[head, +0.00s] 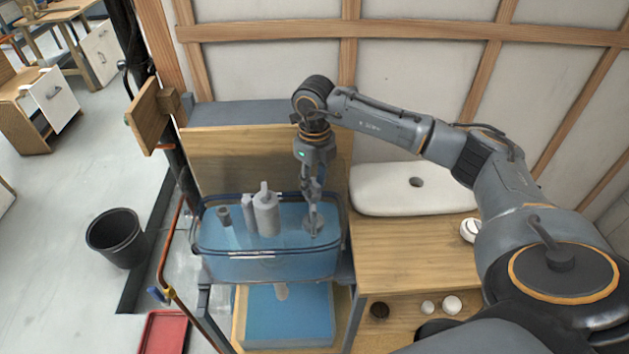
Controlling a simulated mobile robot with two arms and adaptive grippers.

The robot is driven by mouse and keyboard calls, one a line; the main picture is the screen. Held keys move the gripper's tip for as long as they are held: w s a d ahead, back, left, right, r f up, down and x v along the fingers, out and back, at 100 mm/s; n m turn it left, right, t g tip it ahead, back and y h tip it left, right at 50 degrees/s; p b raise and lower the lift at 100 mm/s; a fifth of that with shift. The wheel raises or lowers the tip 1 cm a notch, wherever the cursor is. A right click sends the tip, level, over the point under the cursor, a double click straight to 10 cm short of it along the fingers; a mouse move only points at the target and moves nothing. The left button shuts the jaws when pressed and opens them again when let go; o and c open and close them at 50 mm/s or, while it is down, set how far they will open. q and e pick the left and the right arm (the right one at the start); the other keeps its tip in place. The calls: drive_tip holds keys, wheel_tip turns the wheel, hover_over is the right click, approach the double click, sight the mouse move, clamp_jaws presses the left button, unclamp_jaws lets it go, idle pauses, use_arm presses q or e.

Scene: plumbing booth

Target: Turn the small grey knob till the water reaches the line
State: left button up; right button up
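A clear tank (222,268) with blue water and a dark blue rim stands on the bench. Grey cylindrical fittings (266,215) stand upright inside it, left of my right gripper. A short white line (252,256) shows on the tank's front wall. I cannot tell exactly how the water surface sits against this line. My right gripper (313,228) points down into the right part of the tank, with its fingers at a small grey part. The fingers hide most of that part, and I cannot tell whether it is the knob or whether they grip it. My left gripper is out of view.
A white basin (412,190) stands on the wooden counter (400,255) to the right. A wooden board (235,150) rises behind the tank. A lower blue basin (290,318) sits beneath it. A black bucket (116,238) and a red tray (165,333) are on the left floor.

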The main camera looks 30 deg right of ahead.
sight(315, 183)
drive_tip(key=shift+r, duration=0.1)
wheel_tip(315, 183, up, 12)
idle(0.5)
drive_tip(key=shift+m, duration=0.4)
drive_tip(key=f+p, duration=0.1)
drive_tip(key=f, duration=0.3)
drive_tip(key=f+p, duration=0.1)
drive_tip(key=f, duration=0.3)
drive_tip(key=f+p, duration=0.2)
drive_tip(key=f, duration=0.1)
drive_tip(key=shift+w+f, duration=0.25)
drive_tip(key=shift+f, duration=0.15)
